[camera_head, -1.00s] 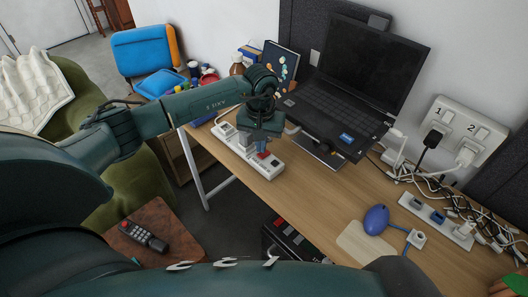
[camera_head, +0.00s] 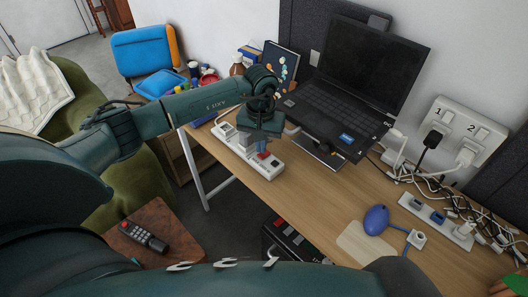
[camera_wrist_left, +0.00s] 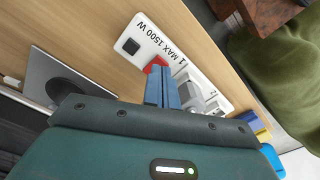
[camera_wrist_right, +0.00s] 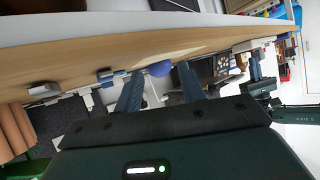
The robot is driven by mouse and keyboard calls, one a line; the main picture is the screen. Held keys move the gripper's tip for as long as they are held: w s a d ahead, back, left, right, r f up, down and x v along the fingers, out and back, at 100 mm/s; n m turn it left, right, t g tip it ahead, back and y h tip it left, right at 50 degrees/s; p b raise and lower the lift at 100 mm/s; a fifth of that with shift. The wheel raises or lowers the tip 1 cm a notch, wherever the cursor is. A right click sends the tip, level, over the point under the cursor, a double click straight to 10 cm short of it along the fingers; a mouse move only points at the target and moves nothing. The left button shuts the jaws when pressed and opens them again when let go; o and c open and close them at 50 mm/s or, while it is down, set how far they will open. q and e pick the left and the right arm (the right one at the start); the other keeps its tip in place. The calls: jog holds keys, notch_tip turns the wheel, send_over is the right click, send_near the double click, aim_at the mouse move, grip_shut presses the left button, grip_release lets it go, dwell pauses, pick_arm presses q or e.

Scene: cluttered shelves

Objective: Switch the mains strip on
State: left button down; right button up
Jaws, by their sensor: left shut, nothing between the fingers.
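The white mains strip (camera_head: 268,169) lies on the desk's left part, below my left gripper. In the left wrist view the strip (camera_wrist_left: 142,45) shows the print "MAX 1500 W", a black square near one end and a red switch (camera_wrist_left: 156,64). My left gripper (camera_wrist_left: 160,74) is shut and empty. Its fingertips are at the red switch and partly cover it; I cannot tell if they touch it or which way the switch is set. My right gripper (camera_wrist_right: 157,84) is open and empty, out of the head view.
A laptop (camera_head: 340,90) on a stand is close behind the left gripper. A second strip (camera_head: 429,211) with blue and white plugs, tangled cables and a blue mouse-like object (camera_head: 376,220) lie to the right. The desk's middle is clear.

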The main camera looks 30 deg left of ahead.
jog(key=shift+a, duration=0.1)
dwell(0.4)
pick_arm(q)
jog(key=shift+f+b, duration=0.65)
jog(key=shift+f, duration=0.05)
pick_arm(e)
jog(key=shift+f, duration=0.65)
pick_arm(q)
jog(key=shift+s+f+b, duration=0.1)
jog(key=shift+f+b, duration=0.25)
jog(key=shift+b, duration=0.05)
pick_arm(e)
jog(key=shift+s+f, duration=0.15)
jog(key=shift+f, duration=0.35)
pick_arm(q)
jog(key=shift+r, duration=0.15)
pick_arm(e)
jog(key=shift+r, duration=0.1)
pick_arm(q)
jog(key=shift+r+p, duration=0.75)
jog(key=shift+r, duration=0.4)
pick_arm(e)
jog(key=shift+r, duration=0.6)
pick_arm(q)
jog(key=shift+r+p, duration=1.15)
jog(key=shift+r, duration=1.1)
pick_arm(e)
jog(key=shift+r, duration=1.3)
